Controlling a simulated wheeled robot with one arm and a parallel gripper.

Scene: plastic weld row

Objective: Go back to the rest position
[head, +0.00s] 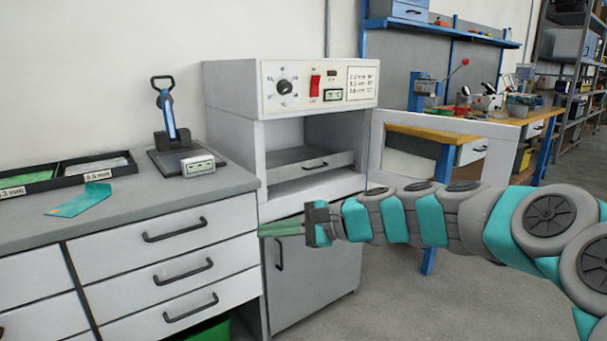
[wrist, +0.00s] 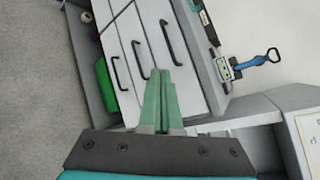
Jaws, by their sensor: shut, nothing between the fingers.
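My gripper (head: 281,229) is at the end of my arm, which reaches in from the right in the head view. Its two green fingers are together and hold nothing. They point left, in front of the gap between the drawer unit (head: 165,262) and the grey machine cabinet (head: 312,285). In the wrist view my gripper (wrist: 158,85) also shows shut, with the drawer fronts beyond the fingertips. No contact with the furniture can be made out.
The welding machine (head: 320,88) has its framed door (head: 376,150) swung open to the right. A lever press (head: 171,125), a small display box (head: 198,165), a teal strip (head: 82,200) and a black tray (head: 66,179) are on the counter. Open floor lies at the lower right.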

